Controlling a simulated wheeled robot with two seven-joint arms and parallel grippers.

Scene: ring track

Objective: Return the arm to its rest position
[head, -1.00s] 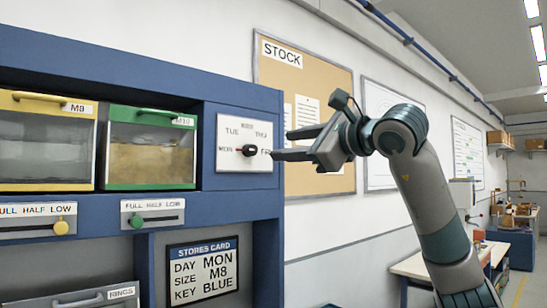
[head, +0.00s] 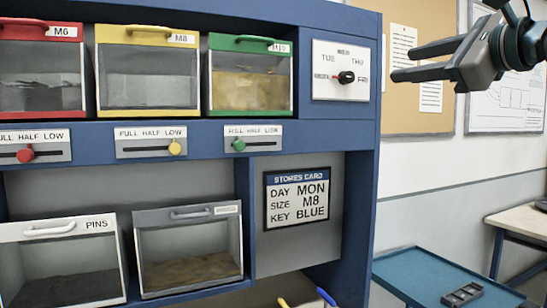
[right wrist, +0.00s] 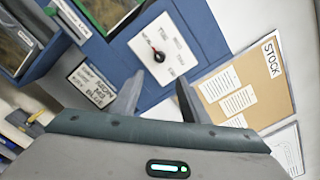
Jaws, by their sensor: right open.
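My right gripper (head: 403,64) is at the upper right of the head view, open and empty, its two fingers pointing left. Its fingers also show in the right wrist view (right wrist: 158,88), spread apart with nothing between them. In the head view it is to the right of the white day dial panel (head: 345,52), in front of the cork board. The dial's black knob (head: 347,77) has a red mark on its left side. The gripper is apart from the knob. Most of my right arm is outside the head view. My left gripper is not in view.
The blue shelf unit (head: 310,124) holds several bins, with coloured sliders below the top row. A stores card (head: 297,199) reads MON, M8, BLUE. The cork board (head: 405,112) is on the wall. A blue cart (head: 420,272) with a dark tray (head: 462,295) stands at lower right.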

